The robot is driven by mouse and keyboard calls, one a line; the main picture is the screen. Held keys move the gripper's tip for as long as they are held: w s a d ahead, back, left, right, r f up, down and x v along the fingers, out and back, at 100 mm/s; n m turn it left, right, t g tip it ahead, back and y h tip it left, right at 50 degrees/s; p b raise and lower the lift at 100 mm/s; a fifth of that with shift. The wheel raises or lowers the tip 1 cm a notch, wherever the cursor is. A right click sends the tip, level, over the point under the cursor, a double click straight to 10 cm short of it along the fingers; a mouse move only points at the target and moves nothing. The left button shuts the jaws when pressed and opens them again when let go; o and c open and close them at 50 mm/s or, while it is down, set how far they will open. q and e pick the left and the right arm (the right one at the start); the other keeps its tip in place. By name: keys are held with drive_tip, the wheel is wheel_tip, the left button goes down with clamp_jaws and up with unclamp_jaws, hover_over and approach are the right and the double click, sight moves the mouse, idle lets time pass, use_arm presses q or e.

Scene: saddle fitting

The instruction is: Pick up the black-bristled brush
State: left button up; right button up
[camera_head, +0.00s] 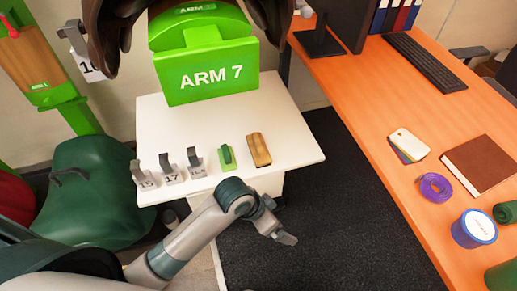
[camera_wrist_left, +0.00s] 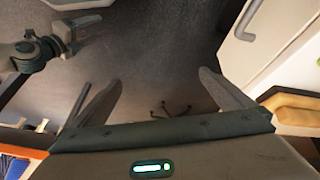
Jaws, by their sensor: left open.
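A block-shaped brush with a tan wooden back (camera_head: 258,150) lies near the right front of the white table; its bristles are not clear. It also shows at the right edge of the left wrist view (camera_wrist_left: 294,108), with a dark band along its side. A green item with a dark top (camera_head: 227,156) lies left of it. My left gripper (camera_head: 287,239) hangs over the dark floor in front of the table, apart from the brush. In the left wrist view its two fingers (camera_wrist_left: 160,95) are spread and empty. Part of my right arm shows there at upper left; its fingers are unclear.
The white table (camera_head: 305,145) also holds several numbered grey hooks (camera_head: 170,168). A green box marked ARM 7 (camera_head: 212,75) stands behind, with a brown saddle above. The orange desk (camera_head: 400,105) at right carries a keyboard, a notebook and tape. Dark floor lies between.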

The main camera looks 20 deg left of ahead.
use_arm(q)
drive_tip(key=w+d+r+m+g, duration=0.1)
drive_tip(key=w+d+r+m, duration=0.15)
drive_tip(key=w, duration=0.45)
wheel_tip(320, 180, up, 12)
drive_tip(key=g+y, duration=0.2)
drive_tip(key=y, duration=0.3)
hover_over(258, 141)
drive_tip(key=shift+f+m, duration=0.1)
drive_tip(key=shift+m, duration=0.35)
use_arm(e)
drive_tip(key=shift+d, duration=0.1)
use_arm(q)
wheel_tip(258, 141, down, 6)
drive_tip(key=shift+d+r, duration=0.1)
drive_tip(key=shift+r, duration=0.1)
drive_tip(key=shift+f, duration=0.6)
use_arm(e)
drive_tip(key=shift+w+a+r, duration=0.1)
drive_tip(key=shift+w+a, duration=0.15)
drive_tip(key=shift+a, duration=0.25)
